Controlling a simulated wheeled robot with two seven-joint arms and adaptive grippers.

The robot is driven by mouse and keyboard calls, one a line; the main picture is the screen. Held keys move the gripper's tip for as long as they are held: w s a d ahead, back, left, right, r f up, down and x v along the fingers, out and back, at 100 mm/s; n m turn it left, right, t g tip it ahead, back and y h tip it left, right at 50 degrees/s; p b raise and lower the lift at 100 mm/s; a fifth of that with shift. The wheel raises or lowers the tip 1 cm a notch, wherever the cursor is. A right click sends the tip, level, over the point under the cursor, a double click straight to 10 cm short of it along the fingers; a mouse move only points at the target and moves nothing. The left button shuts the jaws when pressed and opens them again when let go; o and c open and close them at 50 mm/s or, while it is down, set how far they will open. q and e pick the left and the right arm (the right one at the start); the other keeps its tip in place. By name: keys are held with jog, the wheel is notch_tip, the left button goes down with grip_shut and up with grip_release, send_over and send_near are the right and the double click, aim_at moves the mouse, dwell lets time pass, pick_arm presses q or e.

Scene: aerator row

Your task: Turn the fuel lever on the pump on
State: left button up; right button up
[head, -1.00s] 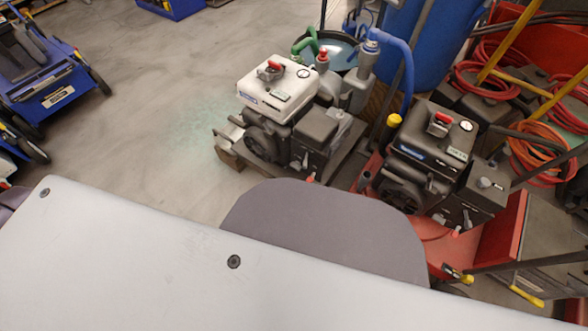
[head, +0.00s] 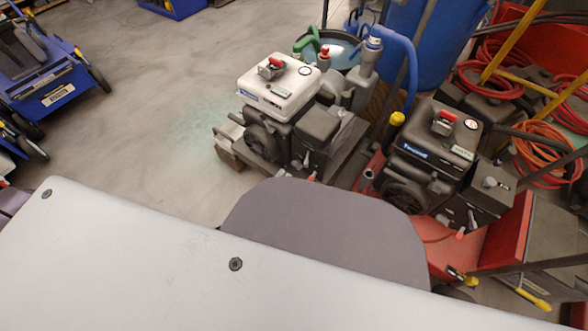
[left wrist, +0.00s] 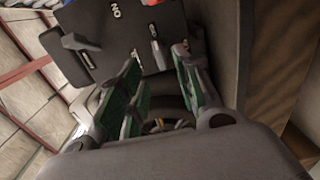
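Two engine-driven pumps stand side by side in the head view: a white-topped pump (head: 285,95) and a black-topped pump (head: 430,150) on a red base. Each has a red switch on top and a small red-tipped part low in front. I cannot tell which pump this is. My right gripper is not in view.
A blue hose (head: 405,60) and blue barrel (head: 425,35) stand behind the pumps. Red and orange hose coils (head: 545,150) lie at the right. Blue machines (head: 45,80) stand at the left. The floor (head: 165,85) between is clear.

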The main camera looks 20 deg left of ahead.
aim_at(297, 165)
pick_arm(q)
jog(key=shift+b+x, duration=1.1)
jog(key=shift+x, duration=2.5)
grip_shut()
